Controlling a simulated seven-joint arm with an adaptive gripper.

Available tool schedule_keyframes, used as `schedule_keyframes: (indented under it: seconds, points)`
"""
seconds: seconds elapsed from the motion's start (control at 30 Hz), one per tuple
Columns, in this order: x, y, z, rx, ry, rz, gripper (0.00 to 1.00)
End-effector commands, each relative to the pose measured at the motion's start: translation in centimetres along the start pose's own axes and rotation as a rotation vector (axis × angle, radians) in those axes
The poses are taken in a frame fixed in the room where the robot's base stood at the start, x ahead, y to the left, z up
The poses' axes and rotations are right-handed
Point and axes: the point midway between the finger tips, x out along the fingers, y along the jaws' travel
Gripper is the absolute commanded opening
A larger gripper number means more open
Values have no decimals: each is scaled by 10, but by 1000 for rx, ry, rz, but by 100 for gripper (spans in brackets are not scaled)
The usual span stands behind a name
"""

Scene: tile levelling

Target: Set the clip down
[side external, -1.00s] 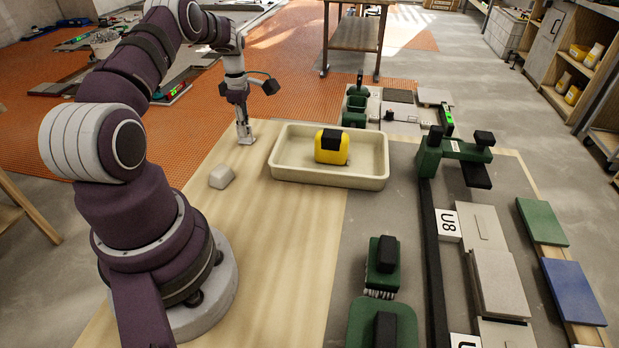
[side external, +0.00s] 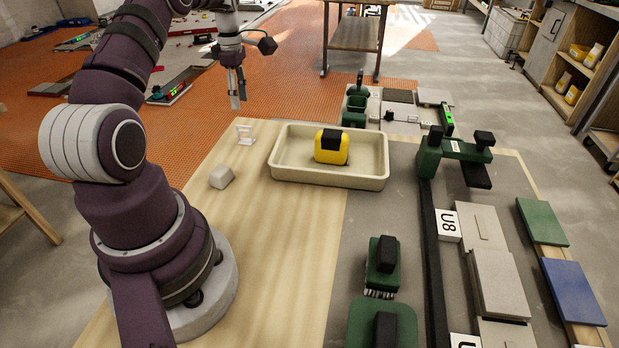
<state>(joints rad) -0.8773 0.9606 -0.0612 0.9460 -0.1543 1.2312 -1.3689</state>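The clip (side external: 245,134) is a small whitish, see-through piece standing on the wooden table top, left of the beige tray. My gripper (side external: 237,103) is above the clip and apart from it, pointing down. Its fingers look thin and narrow from this side, and the gap between them is hard to make out. Nothing shows between the fingers.
The beige tray (side external: 283,171) holds a yellow and black block (side external: 331,147). A pale grey block (side external: 222,176) lies on the wood left of the tray. Green tools (side external: 381,266) and grey tiles (side external: 498,283) are to the right. The wood in front of the tray is clear.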

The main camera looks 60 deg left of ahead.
Motion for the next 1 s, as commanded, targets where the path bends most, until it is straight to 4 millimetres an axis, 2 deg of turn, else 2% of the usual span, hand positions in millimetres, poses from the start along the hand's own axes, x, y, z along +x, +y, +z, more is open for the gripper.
schedule_keyframes:
  seconds: [0.1, 0.27, 0.37, 0.47, 0.57, 0.7, 0.8, 0.9, 1.0]
  points:
    - [-26, 1, 0, 0, 0, 6, 33]
    - [-44, 0, 1, 9, 1, 4, 33]
    - [-61, -4, 18, 133, 8, 29, 33]
    - [-92, -21, 55, 433, 28, 91, 33]
    - [-121, -55, 94, 813, 58, 171, 33]
    - [-143, -122, 132, 1373, 110, 302, 33]
    - [-142, -172, 144, 1750, 153, 403, 33]
    - [-132, -208, 147, 2040, 194, 494, 33]
    - [-122, -229, 147, 2218, 222, 554, 33]
